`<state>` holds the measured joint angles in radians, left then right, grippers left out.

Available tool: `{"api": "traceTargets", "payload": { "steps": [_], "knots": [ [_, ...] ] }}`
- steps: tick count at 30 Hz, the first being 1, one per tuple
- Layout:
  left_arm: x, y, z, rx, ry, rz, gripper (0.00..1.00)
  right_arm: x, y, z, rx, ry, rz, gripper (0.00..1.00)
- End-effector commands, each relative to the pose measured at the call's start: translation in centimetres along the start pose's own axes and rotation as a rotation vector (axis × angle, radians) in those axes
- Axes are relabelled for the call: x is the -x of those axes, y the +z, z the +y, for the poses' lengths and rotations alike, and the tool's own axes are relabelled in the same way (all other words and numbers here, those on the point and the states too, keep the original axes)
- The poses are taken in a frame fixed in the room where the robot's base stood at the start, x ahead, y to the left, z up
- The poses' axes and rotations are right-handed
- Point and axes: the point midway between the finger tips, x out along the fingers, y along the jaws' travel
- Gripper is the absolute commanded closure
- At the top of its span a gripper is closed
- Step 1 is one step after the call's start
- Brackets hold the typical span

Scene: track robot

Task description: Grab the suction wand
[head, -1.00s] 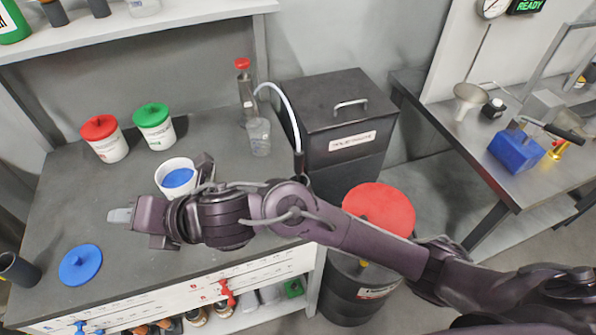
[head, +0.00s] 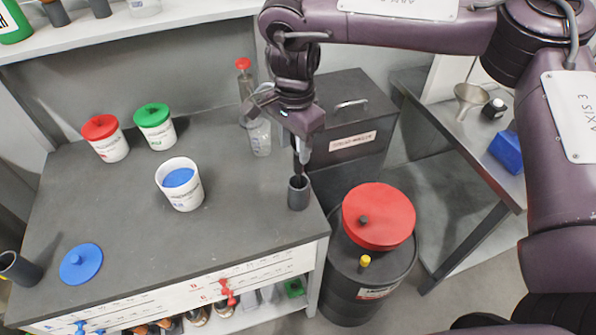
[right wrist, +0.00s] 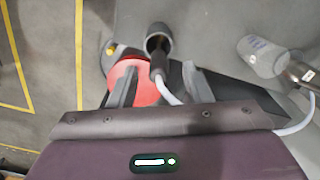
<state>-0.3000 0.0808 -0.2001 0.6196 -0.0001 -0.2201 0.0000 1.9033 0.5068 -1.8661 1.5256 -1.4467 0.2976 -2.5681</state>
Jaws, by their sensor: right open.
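The dark suction wand (right wrist: 157,64) stands in a dark grey cylindrical holder (head: 298,196) near the right edge of the workbench. A pale hose (right wrist: 168,95) runs from the wand. My right gripper (head: 301,155) points down above the holder. In the right wrist view its open fingers (right wrist: 160,73) lie on either side of the wand, with gaps visible. The holder's mouth also shows there (right wrist: 159,30). In the head view the gripper hides most of the wand and hose. My left gripper is not in view.
A clear bottle (head: 260,140) stands behind my gripper, beside a red-capped bottle (head: 244,78). A dark box (head: 345,110) and a red-lidded drum (head: 380,218) are at the right. An open white tub (head: 186,197) stands left. The bench front-centre is clear.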

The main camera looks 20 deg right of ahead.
Motion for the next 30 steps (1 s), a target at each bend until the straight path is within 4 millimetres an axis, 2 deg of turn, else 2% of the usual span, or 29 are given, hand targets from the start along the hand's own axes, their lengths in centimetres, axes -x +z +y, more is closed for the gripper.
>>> {"api": "traceTargets", "payload": {
  "steps": [4, 11, 15, 19, 28, 30],
  "knots": [
    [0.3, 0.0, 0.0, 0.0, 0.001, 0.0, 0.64, -0.3, -0.7, 0.2, 0.006, 0.011, 0.008, 0.55],
    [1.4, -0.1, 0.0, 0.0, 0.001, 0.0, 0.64, -2.7, -0.6, 0.3, 0.005, 0.01, 0.006, 0.55],
    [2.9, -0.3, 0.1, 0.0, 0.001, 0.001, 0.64, -4.8, -0.6, 0.6, 0.006, 0.012, 0.006, 0.55],
    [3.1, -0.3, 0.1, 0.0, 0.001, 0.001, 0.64, -6.6, -0.6, 0.5, 0.005, 0.01, 0.006, 0.55],
    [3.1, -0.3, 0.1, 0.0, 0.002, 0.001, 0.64, -7.3, -0.6, 0.4, 0.005, 0.006, 0.007, 0.55],
    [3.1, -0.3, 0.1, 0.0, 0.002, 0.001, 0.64, -7.3, -0.6, 0.4, 0.005, 0.006, 0.007, 0.64]
  ]
}}
